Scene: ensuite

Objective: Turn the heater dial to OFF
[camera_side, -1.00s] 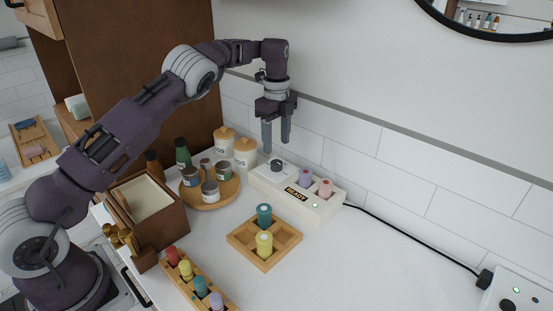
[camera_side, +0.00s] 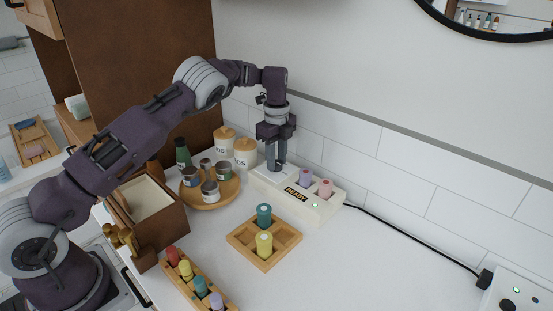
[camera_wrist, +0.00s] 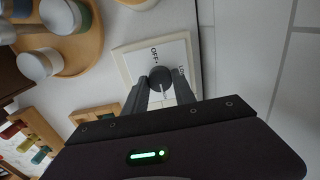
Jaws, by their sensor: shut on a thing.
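The heater (camera_side: 322,210) is a white box against the tiled wall, with a READY display and a lit green light. Its dial end is at the left, under my gripper (camera_side: 275,166). In the wrist view the dark round dial (camera_wrist: 160,76) sits on a pale plate (camera_wrist: 127,64). The OFF label is above the dial in that picture and a partly visible label starting with L is to its right. My gripper (camera_wrist: 160,92) points down and is shut on the dial, one finger on each side. I cannot tell clearly where the dial points.
A purple roll (camera_side: 305,178) and a pink roll (camera_side: 326,188) stand in the heater, just right of my gripper. A round wooden tray (camera_side: 224,197) with jars is close on the left. A wooden divided tray (camera_side: 286,252) stands in front.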

